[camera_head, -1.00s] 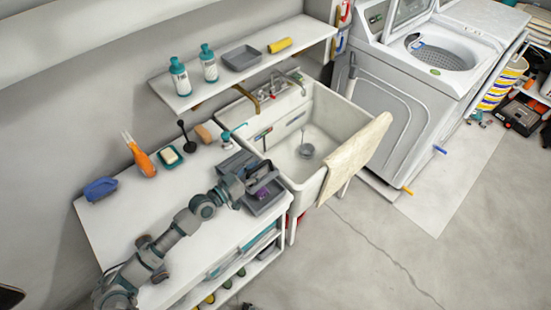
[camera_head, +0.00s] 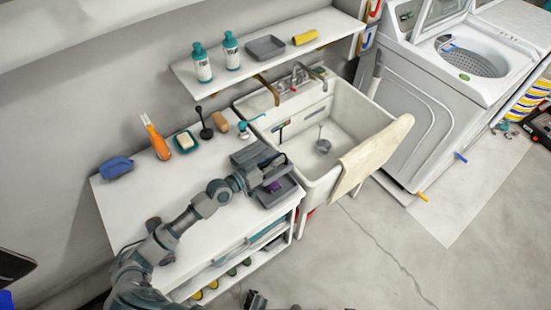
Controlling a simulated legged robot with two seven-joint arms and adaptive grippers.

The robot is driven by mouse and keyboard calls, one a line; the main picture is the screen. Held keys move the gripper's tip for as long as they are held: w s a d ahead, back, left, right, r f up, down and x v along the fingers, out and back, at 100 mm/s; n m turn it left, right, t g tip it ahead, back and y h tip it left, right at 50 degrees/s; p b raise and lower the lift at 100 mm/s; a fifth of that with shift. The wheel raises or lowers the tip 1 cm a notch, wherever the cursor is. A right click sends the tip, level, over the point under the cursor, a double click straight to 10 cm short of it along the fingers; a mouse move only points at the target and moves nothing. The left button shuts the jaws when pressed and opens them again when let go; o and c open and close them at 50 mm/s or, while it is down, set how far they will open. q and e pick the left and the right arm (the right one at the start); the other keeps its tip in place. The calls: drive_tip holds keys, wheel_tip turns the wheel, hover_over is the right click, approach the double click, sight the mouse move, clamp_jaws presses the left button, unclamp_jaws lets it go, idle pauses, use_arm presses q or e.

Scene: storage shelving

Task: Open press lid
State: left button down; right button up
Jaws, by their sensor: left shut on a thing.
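The press is a grey hinged device on the right end of the white table. Its raised lid (camera_head: 250,153) leans back toward the wall, and its lower tray (camera_head: 284,193) holds a small purple thing (camera_head: 274,187). My left gripper (camera_head: 262,176) reaches across the table from the lower left and is shut at the press, between lid and tray. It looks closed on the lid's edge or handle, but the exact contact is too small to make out. My right gripper does not show clearly.
A soap dish (camera_head: 186,141), orange-handled brush (camera_head: 156,139), black plunger-like tool (camera_head: 205,124) and blue brush (camera_head: 116,167) stand along the table's back. The sink (camera_head: 335,120) adjoins on the right. A wall shelf (camera_head: 270,67) hangs above.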

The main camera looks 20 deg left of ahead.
use_arm(q)
drive_tip(key=shift+w+a+r, duration=0.1)
drive_tip(key=shift+a+r, duration=0.15)
drive_tip(key=shift+r, duration=0.05)
drive_tip(key=w+a+r+n+b, duration=0.2)
drive_tip(key=w+a+r+n, duration=0.2)
drive_tip(key=a, duration=0.5)
drive_tip(key=w+a+r+n+b, duration=0.1)
drive_tip(key=w+a+r+n, duration=0.3)
drive_tip(key=w+a+n, duration=0.4)
drive_tip(key=shift+w+a+r+n+b, duration=0.15)
drive_tip(key=shift+w+a+n+b, duration=0.2)
drive_tip(key=shift+w+n, duration=0.65)
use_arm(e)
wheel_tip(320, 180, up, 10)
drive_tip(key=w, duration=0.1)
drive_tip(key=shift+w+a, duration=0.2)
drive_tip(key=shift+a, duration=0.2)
use_arm(q)
drive_tip(key=shift+s, duration=0.25)
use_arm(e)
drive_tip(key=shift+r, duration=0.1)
